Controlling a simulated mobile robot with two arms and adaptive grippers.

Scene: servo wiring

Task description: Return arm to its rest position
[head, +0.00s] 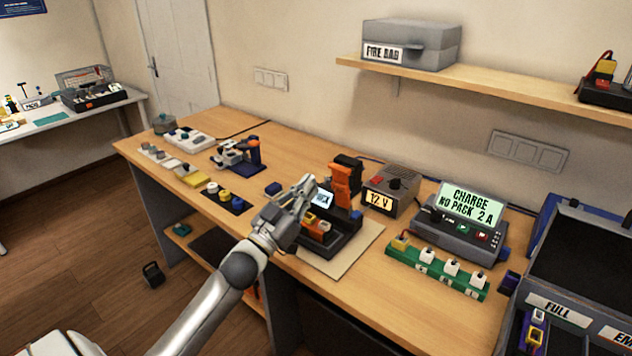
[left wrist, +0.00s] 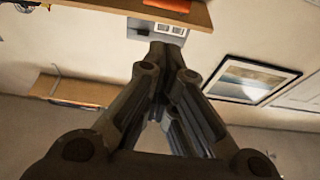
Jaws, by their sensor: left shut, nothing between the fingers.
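My left gripper (head: 304,189) is above the wooden workbench (head: 345,300), its fingers pointing up and away. It is shut and holds nothing. In the head view it stands in front of a dark device (head: 342,239) with a small lit screen and orange parts, and hides part of it. Whether it touches the device I cannot tell. My right gripper is in neither view.
An orange and black tool (head: 345,182), a 12 V supply (head: 391,189) and a charger (head: 462,222) stand behind and right of the gripper. A green strip with white plugs (head: 436,272) lies in front of the charger. A shelf (head: 500,88) juts from the wall above.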

